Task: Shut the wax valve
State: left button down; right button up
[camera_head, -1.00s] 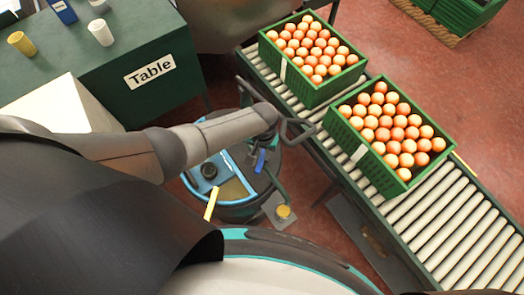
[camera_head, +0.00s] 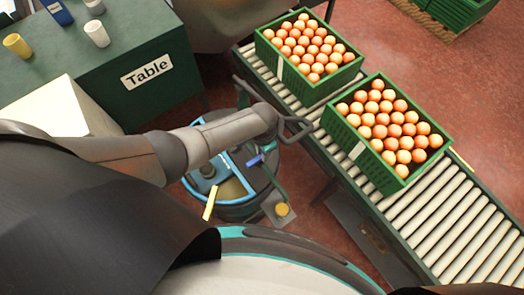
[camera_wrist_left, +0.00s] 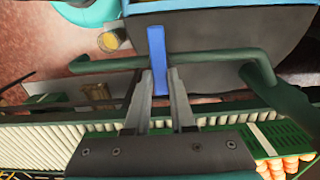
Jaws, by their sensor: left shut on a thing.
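The wax valve's blue lever (camera_head: 255,160) shows beside the blue-rimmed drum (camera_head: 228,211) in the head view, below my left wrist. In the left wrist view the blue lever (camera_wrist_left: 157,48) stands upright in the picture, between the fingers of my left gripper (camera_wrist_left: 161,82). The gripper is shut on it. A dark green pipe (camera_wrist_left: 215,57) runs behind the lever. In the head view my left arm covers part of the drum and the fingers are hard to make out. My right gripper is not in view.
A green table (camera_head: 115,45) with several cups stands at the upper left. A yellow stick (camera_head: 210,203) rests at the drum's rim.

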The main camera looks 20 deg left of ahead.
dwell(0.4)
pick_arm(q)
jog(key=c, duration=0.8)
grip_release()
jog(key=shift+o, duration=0.2)
